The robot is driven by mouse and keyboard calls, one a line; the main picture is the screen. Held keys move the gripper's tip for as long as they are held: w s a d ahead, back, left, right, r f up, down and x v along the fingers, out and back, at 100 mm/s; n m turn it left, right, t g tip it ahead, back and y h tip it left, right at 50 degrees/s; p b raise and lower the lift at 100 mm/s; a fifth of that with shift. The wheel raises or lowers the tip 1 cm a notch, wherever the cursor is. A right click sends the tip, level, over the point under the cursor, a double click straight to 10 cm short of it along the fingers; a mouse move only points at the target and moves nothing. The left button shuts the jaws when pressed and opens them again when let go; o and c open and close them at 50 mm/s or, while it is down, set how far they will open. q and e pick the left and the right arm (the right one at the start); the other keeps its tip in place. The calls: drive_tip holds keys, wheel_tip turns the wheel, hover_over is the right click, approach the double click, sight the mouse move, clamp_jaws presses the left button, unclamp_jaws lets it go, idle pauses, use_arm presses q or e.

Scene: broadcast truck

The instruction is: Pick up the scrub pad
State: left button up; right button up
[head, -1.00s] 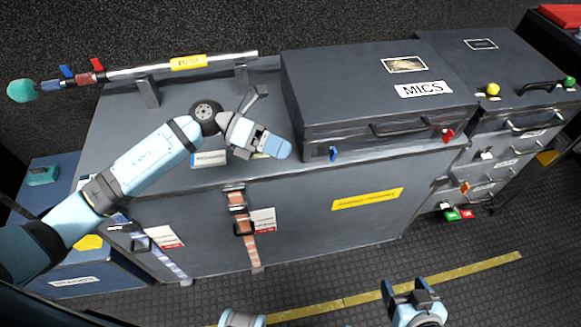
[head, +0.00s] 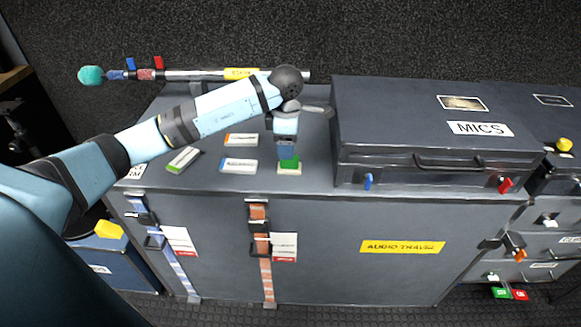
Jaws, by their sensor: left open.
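A small block with a green top and pale base, which looks like the scrub pad (head: 290,168), lies on the grey trunk's top near its front edge. My left gripper (head: 288,157) points down directly over it, with the fingertips at or just above the green top. The gripper is open, but the gap between its fingers is hard to see from here. The gripper covers the far part of the pad. I cannot tell whether they touch. My right gripper is out of the picture.
Several small white blocks with coloured edges lie left of the pad: one green-edged (head: 183,160), one orange-edged (head: 241,139), one blue-edged (head: 238,165). The dark MICS case (head: 430,160) stands close on the right. A boom pole (head: 200,75) lies along the back.

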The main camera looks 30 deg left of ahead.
sight(290, 164)
use_arm(q)
drive_tip(key=f, duration=0.4)
drive_tip(key=f+b, duration=0.1)
drive_tip(key=f, duration=0.1)
drive_tip(key=shift+w+f, duration=0.25)
drive_tip(key=shift+w, duration=0.05)
drive_tip(key=c, duration=1)
